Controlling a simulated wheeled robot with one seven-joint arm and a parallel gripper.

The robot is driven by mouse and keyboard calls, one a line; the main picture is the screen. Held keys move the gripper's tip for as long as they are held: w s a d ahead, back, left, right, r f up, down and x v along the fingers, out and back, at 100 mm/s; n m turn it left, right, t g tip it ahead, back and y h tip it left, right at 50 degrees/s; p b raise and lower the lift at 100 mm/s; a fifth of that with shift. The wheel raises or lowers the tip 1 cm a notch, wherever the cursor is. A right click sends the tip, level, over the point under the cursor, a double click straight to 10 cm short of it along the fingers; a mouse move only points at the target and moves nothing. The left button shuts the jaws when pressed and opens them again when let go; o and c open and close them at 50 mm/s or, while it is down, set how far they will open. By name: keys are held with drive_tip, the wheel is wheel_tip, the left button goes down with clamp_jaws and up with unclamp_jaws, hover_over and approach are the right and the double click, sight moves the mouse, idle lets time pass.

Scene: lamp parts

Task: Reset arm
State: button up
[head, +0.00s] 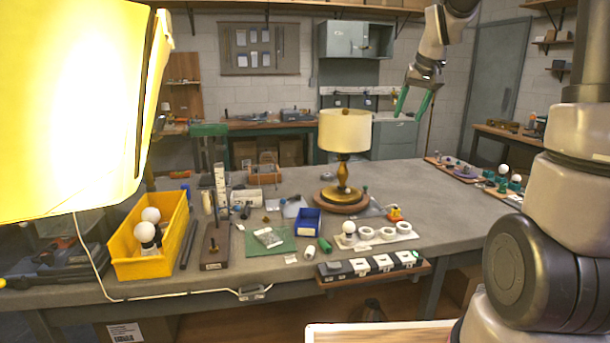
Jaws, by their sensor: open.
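My gripper (414,104) hangs at the upper right of the head view, above and behind the right part of the workbench. Its two green fingers are spread, with nothing visible between them. A table lamp (346,133) with a cream shade and brass stem stands upright on a round wooden base on the workbench, left of and below my gripper. They look apart in the picture. My arm runs up out of the frame at the top.
A large lit yellow shade (70,110) fills the upper left foreground. The workbench (455,225) carries a yellow bin (125,262) with bulbs, a blue bin (307,222), a white bulb holder (375,238) and a switch strip (340,275). The bench's right middle is bare.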

drive_tip(key=s+a+r+m, duration=0.1)
drive_tip(key=s, duration=1.2)
drive_tip(key=s+a+r+m+t+y, duration=0.1)
drive_tip(key=s+a+r, duration=0.1)
drive_tip(key=s, duration=1.2)
drive_tip(key=shift+m+t, duration=0.3)
drive_tip(key=shift+w+a+r, duration=0.1)
